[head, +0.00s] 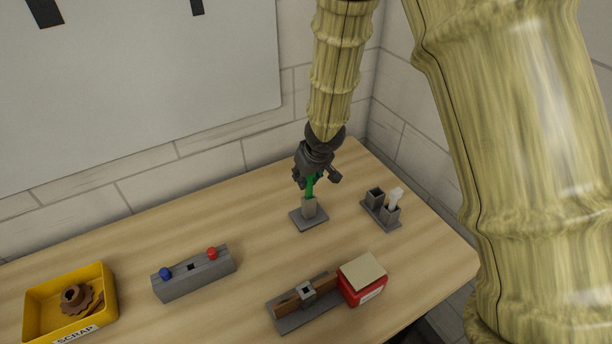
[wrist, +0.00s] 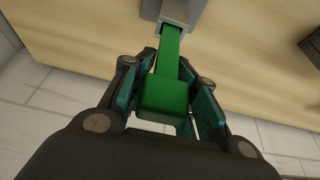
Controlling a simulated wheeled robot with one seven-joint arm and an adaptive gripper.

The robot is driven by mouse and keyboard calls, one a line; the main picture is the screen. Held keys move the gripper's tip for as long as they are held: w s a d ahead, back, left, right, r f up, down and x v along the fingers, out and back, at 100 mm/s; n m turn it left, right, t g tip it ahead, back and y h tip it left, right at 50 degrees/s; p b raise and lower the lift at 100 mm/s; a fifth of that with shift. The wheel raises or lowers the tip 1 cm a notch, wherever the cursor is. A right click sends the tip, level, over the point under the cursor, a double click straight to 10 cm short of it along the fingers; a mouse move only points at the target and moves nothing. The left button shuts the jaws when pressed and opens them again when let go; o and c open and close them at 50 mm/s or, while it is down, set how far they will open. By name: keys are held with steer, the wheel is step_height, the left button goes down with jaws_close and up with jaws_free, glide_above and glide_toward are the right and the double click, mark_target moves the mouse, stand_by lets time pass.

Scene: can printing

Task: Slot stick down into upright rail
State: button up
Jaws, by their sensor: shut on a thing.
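A green stick (head: 310,184) stands upright at the grey upright rail (head: 309,208), which rises from a flat grey base plate on the table. My gripper (head: 317,176) is above the rail and shut on the stick's upper part. In the wrist view the green stick (wrist: 166,96) lies between the two fingers of my gripper (wrist: 166,100). Its far end meets the rail's top (wrist: 176,14). How deep the stick sits in the rail cannot be told.
A grey holder (head: 381,214) with a white piece stands right of the rail. A fixture (head: 290,318) with a brown bar and a red box (head: 363,280) are in front. A grey block (head: 194,275) with blue and red knobs and a yellow scrap bin (head: 112,302) are left. Walls stand behind.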

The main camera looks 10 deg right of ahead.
steer(key=shift+f+b, duration=1.2)
steer(key=shift+f, duration=0.45)
steer(key=o, duration=1.1)
steer(key=shift+o, duration=0.2)
steer(key=v, duration=1.2)
